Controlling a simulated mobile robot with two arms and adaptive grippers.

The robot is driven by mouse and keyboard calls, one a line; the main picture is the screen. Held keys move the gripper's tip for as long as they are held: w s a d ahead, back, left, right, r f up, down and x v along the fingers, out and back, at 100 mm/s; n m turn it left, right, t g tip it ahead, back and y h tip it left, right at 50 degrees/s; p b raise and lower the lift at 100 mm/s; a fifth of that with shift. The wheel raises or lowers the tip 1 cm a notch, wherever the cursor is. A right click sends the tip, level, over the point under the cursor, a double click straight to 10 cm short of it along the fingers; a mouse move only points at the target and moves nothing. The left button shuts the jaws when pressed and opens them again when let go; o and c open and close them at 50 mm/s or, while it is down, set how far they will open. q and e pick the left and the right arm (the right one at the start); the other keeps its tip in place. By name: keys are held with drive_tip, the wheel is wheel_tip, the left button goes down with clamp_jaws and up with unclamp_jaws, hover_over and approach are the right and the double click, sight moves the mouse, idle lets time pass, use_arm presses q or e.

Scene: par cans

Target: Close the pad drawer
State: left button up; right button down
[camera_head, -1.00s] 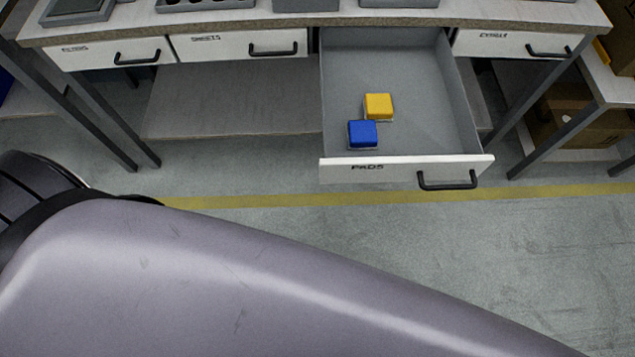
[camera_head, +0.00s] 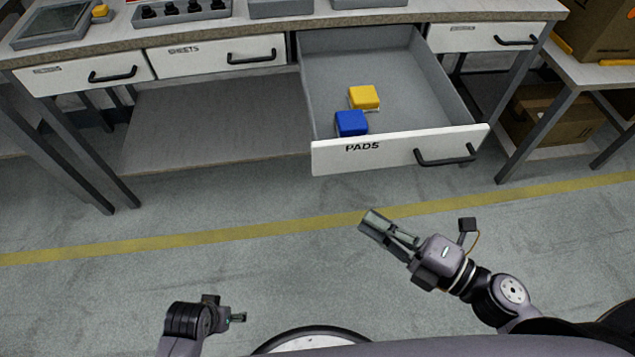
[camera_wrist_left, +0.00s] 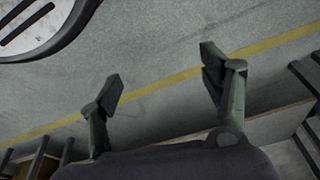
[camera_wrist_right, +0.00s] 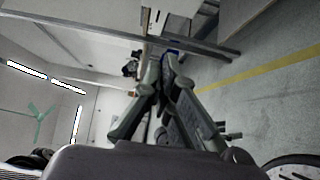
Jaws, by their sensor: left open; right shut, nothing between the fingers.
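The pad drawer, labelled PADS, is pulled out far from the bench; its white front (camera_head: 385,156) has a black handle (camera_head: 445,156) at the right. Inside the grey drawer lie a yellow pad (camera_head: 364,97) and a blue pad (camera_head: 351,123). My right gripper (camera_head: 372,226) is shut and empty, in front of and below the drawer front, apart from it. Its closed fingers also show in the right wrist view (camera_wrist_right: 162,68). My left gripper (camera_head: 238,318) is low at the bottom left, away from the drawer; its fingers stand apart and empty in the left wrist view (camera_wrist_left: 160,85).
The shut drawers labelled SHEETS (camera_head: 218,60) and others flank the open one. Grey trays (camera_head: 180,14) stand on the bench top. Cardboard boxes (camera_head: 560,110) are on a rack at the right. The floor before the drawer, with a yellow line (camera_head: 200,236), is clear.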

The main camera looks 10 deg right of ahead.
use_arm(q)
wheel_tip(320, 180, down, 8)
drive_tip(key=s+p, duration=0.2)
drive_tip(key=shift+s+a+r, duration=0.15)
drive_tip(key=shift+s+r, duration=0.1)
drive_tip(key=shift+s, duration=0.05)
use_arm(e)
drive_tip(key=w+a, duration=0.7)
drive_tip(key=w, duration=0.3)
drive_tip(key=shift+w, duration=0.35)
